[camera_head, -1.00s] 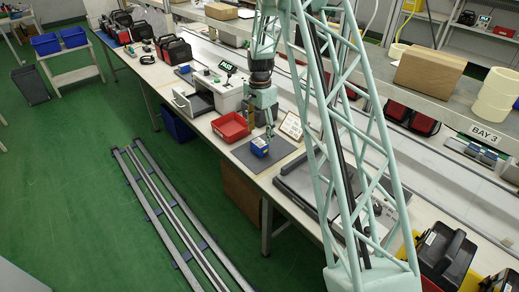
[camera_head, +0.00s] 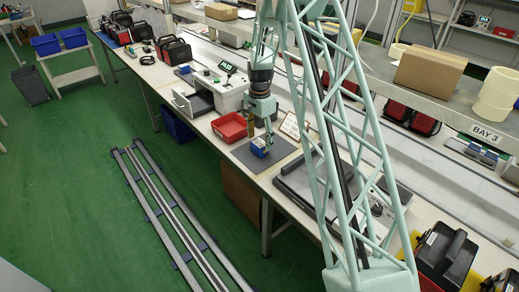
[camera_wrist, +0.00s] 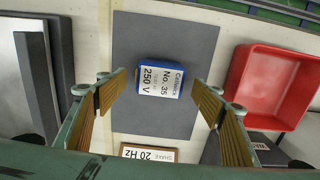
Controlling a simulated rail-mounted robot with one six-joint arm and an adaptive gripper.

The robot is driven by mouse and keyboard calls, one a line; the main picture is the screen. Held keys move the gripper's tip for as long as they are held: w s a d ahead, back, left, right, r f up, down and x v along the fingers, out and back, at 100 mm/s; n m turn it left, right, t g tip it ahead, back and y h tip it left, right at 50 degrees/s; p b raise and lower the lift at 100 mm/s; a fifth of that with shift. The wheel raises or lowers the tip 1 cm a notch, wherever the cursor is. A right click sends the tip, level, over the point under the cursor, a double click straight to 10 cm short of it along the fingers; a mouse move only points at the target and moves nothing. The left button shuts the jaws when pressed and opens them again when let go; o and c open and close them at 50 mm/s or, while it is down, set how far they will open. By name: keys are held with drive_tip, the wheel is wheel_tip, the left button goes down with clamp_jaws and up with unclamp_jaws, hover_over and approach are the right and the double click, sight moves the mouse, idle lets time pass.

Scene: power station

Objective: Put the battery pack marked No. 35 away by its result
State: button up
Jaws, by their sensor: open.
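The battery pack (camera_head: 258,147) is a small blue block on a dark grey mat (camera_head: 282,150). In the wrist view the pack (camera_wrist: 160,78) has a white label, upside down, reading No. 35 and 250 V. My gripper (camera_head: 264,139) is just above the pack in the head view. In the wrist view my gripper (camera_wrist: 160,98) is open, its ribbed fingers wide on either side of the pack with clear gaps. A red bin (camera_head: 229,127) stands beside the mat; it also shows in the wrist view (camera_wrist: 270,85). A green-lit display (camera_head: 227,67) appears to read PASS.
A white unit (camera_head: 230,92) with an open drawer (camera_head: 190,103) stands beyond the red bin. A framed card (camera_head: 291,126) stands at the mat's edge; in the wrist view its card (camera_wrist: 148,153) reads 20 Hz. A dark grey case (camera_wrist: 48,70) lies on the mat's other side.

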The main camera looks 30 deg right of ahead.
sight(259, 143)
drive_tip(key=shift+f, duration=1.5)
drive_tip(key=c, duration=1.4)
drive_tip(key=shift+o, duration=0.2)
drive_tip(key=shift+r, duration=0.1)
drive_tip(key=shift+r, duration=1.55)
drive_tip(key=shift+s+a+r, duration=0.1)
drive_tip(key=shift+r, duration=0.15)
drive_tip(key=s+a, duration=0.2)
drive_tip(key=s, duration=0.5)
drive_tip(key=s+a+r, duration=0.1)
drive_tip(key=s+a, duration=0.2)
drive_tip(key=s, duration=0.4)
drive_tip(key=shift+s+a+r+p, duration=0.15)
drive_tip(key=shift+s+a+p, duration=0.05)
drive_tip(key=shift+s+p, duration=0.2)
